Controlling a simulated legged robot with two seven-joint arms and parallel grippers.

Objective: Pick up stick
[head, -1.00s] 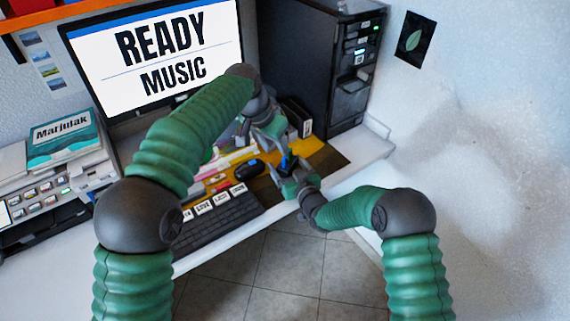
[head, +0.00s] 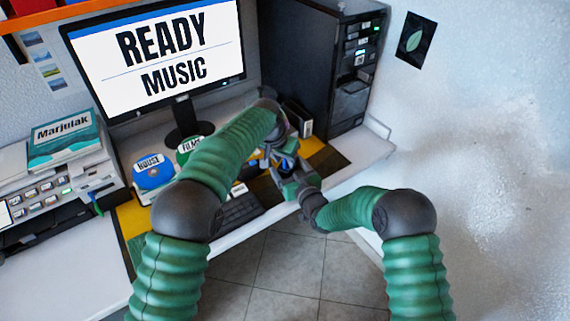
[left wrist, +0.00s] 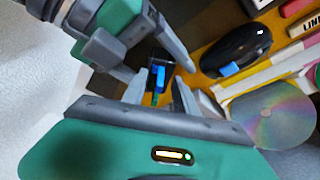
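A small blue-and-black stick (head: 286,162) is upright in my right gripper (head: 293,174), near the desk's front edge. In the left wrist view the blue stick (left wrist: 158,77) shows between the fingers of my right gripper (left wrist: 155,62), which appears to hold it; the contact is partly hidden. My left gripper (head: 282,152) is just above and beside it. In the left wrist view, the fingers of my left gripper (left wrist: 160,92) are apart, with the stick close beyond them.
A black mouse (left wrist: 238,50) and a shiny disc (left wrist: 272,112) lie beside the grippers. A keyboard (head: 238,213), a monitor (head: 165,60) and a black computer tower (head: 310,70) are on the desk.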

